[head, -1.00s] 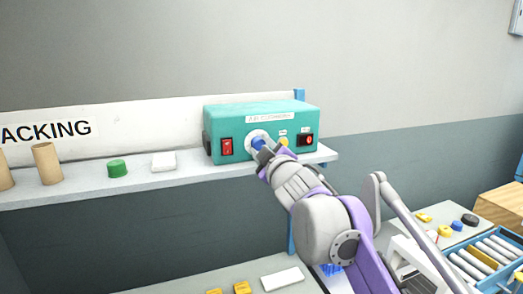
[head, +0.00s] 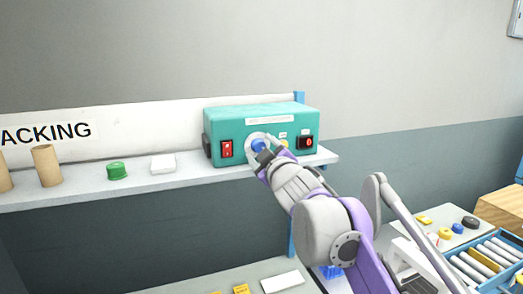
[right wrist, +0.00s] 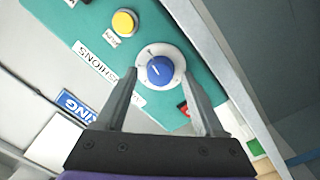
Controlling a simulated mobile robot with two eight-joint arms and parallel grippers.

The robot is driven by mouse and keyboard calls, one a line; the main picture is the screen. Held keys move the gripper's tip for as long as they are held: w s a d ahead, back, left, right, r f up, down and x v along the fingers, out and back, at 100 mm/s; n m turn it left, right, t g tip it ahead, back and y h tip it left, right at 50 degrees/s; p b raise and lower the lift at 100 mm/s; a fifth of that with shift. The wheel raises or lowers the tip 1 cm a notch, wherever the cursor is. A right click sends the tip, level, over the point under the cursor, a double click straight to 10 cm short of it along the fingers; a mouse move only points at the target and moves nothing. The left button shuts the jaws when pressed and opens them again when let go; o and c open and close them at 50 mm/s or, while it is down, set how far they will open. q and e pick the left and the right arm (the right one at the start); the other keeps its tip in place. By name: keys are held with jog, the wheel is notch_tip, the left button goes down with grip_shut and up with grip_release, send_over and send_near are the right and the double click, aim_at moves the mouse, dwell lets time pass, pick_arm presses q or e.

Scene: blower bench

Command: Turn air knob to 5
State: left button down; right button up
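The air knob (head: 258,145) is a blue round knob on a white dial on the front of the teal blower box (head: 290,124). In the right wrist view, the knob (right wrist: 160,70) has a white pointer mark; the dial's numbers are too small to read. My right gripper (head: 267,148) is at the knob. Its two fingers (right wrist: 161,76) are spread, one on each side of the knob, with gaps between them and the knob. I cannot tell how far the fingertips are from the panel. My left gripper is not in view.
The box also carries a red rocker switch (head: 227,149), a yellow button (right wrist: 124,22) and a red-and-black switch (head: 306,143). It stands on a grey shelf (head: 218,173) with a green cap (head: 117,171), a white block (head: 163,164) and cardboard tubes (head: 46,166).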

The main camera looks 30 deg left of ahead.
jog(key=shift+s+d+f, duration=0.1)
jog(key=shift+s+d, duration=0.25)
jog(key=shift+d, duration=0.1)
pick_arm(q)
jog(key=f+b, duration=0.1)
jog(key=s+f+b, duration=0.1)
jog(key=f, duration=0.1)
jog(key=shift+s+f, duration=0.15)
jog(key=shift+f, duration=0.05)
pick_arm(e)
jog(key=v, duration=0.9)
jog(key=shift+s+d, duration=0.25)
jog(key=shift+s, duration=0.05)
